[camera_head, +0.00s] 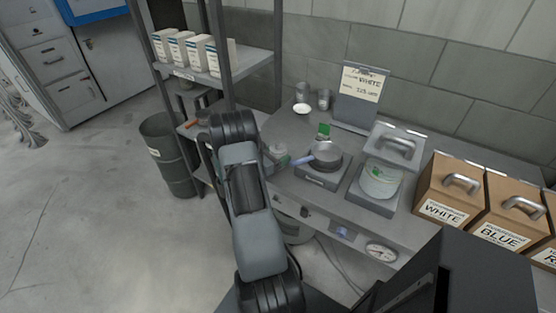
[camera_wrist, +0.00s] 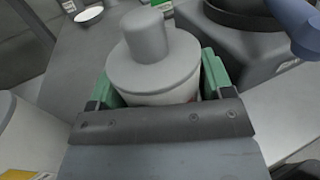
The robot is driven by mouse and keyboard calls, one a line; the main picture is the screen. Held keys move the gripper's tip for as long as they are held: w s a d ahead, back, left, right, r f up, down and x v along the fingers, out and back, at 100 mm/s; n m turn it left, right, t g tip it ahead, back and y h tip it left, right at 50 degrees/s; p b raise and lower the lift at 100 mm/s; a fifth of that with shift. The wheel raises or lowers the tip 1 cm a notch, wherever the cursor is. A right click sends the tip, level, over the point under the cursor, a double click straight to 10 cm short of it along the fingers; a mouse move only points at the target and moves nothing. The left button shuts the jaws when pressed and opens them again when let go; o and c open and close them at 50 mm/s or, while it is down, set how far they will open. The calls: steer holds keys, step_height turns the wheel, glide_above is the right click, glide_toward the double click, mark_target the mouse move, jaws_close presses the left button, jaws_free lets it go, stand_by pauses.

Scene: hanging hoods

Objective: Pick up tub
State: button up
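A small pale tub with a grey lid and a thick round knob (camera_wrist: 150,65) stands upright between my gripper's green fingers in the wrist view. In the head view it shows small (camera_head: 276,152), at the left end of the grey bench and just right of my arm. My gripper (camera_wrist: 162,88) has one finger on each side of it, with a narrow gap visible at the right finger. Its lower part is hidden by the gripper body. A larger white container with a green label (camera_head: 380,182) stands farther right, under a grey hood.
A pan (camera_head: 323,157) sits on a burner right of the small tub; its blue handle (camera_wrist: 295,22) is close by in the wrist view. A white dish (camera_head: 301,109) lies behind. Brown boxes (camera_head: 448,190) stand at right. A shelf rack (camera_head: 220,80) borders the left.

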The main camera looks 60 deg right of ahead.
steer(key=c, duration=0.3)
steer(key=shift+c, duration=0.2)
steer(key=shift+r, duration=0.15)
